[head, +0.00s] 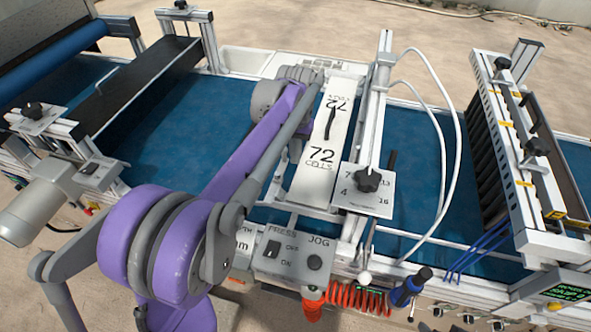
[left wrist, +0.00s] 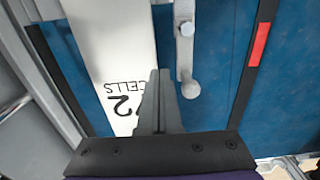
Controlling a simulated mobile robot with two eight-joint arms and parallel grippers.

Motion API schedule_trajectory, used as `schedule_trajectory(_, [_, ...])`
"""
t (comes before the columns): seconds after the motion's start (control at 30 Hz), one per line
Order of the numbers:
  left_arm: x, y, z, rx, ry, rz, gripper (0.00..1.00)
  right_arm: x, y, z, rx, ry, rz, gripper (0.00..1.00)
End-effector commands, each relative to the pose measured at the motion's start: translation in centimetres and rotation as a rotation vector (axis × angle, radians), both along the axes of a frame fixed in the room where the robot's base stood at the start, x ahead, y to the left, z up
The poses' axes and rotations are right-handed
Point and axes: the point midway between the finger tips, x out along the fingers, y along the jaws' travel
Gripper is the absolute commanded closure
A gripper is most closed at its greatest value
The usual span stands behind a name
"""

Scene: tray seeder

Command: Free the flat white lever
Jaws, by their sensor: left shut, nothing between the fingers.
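In the left wrist view, a pale grey-white lever (left wrist: 185,50) with a round pivot head and a rounded end lies over the blue bed. It is beside the white plate (left wrist: 112,50) marked "72 CELLS". My left gripper (left wrist: 160,72) is shut and empty. Its fingertips are over the plate's edge, just left of the lever in that view, and I cannot tell whether they touch it. In the head view, my left arm (head: 230,175) reaches to the white plate (head: 313,172) and hides the lever and the fingertips. My right gripper is not in view.
A numbered plate with a black knob (head: 367,180) stands right of the white plate. White hoses (head: 455,130) arch over the blue bed (head: 410,190). A press and jog box (head: 290,258) is at the front.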

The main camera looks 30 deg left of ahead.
Motion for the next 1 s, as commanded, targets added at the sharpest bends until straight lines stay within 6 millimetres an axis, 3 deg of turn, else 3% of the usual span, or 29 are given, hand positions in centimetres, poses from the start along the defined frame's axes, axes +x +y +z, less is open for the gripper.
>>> schedule_trajectory(0.63, [0.0,0.0,5.5,0.000,-0.001,0.000,1.00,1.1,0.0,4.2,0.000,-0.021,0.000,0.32])
schedule_trajectory(1.0, [0.0,0.0,5.6,0.000,0.000,0.000,1.00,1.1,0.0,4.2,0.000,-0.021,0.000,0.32])
